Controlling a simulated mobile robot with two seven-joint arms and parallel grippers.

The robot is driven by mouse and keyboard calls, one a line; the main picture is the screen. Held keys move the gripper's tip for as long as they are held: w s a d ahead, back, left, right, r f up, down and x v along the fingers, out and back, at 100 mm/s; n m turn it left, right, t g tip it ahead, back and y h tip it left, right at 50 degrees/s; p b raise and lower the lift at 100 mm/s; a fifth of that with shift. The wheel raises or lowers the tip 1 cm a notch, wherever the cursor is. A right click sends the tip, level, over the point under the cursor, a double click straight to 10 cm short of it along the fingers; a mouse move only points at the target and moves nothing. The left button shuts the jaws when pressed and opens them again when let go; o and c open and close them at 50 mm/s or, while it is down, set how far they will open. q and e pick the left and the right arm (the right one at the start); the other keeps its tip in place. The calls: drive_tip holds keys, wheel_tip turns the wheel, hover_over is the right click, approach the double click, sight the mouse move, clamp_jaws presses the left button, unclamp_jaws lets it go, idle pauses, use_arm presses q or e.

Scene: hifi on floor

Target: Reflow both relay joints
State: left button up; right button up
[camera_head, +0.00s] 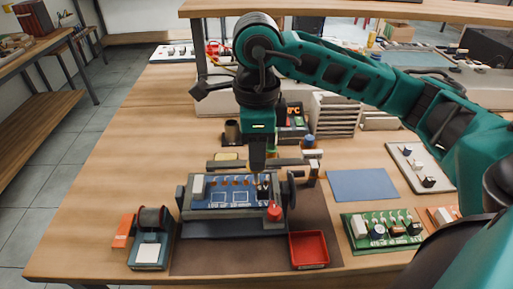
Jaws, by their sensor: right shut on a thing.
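A blue circuit board (235,198) is clamped in a dark board holder (184,203) on a brown mat. Several orange-brown parts line its far edge, and a small dark and white part, perhaps a relay (265,187), stands near its right end. The solder joints are too small to make out. My right gripper (258,160) points down over the right part of the board. It is shut on a slim tool, seemingly a soldering iron, mostly hidden by the gripper; its thin tip ends close above or at the board, I cannot tell which. My left gripper is not in view.
A solder spool on a stand (150,245) is at the front left, with a red tray (309,250) right of the holder. A station with a red display (294,122) stands behind. A green board (383,229) lies at right. The blue mat (362,184) is bare.

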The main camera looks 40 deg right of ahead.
idle(0.4)
drive_tip(key=shift+r+p, duration=1.5)
drive_tip(key=shift+r, duration=0.75)
drive_tip(key=shift+f, duration=0.15)
drive_tip(key=shift+s+d+f+b, duration=0.2)
drive_tip(key=shift+d+f+b, duration=0.2)
drive_tip(key=shift+f+b, duration=0.55)
drive_tip(key=shift+s+d+f+b, duration=0.35)
drive_tip(key=shift+d+f+b, duration=0.35)
drive_tip(key=shift+b, duration=0.55)
drive_tip(key=shift+a+f, duration=0.1)
drive_tip(key=shift+a, duration=0.05)
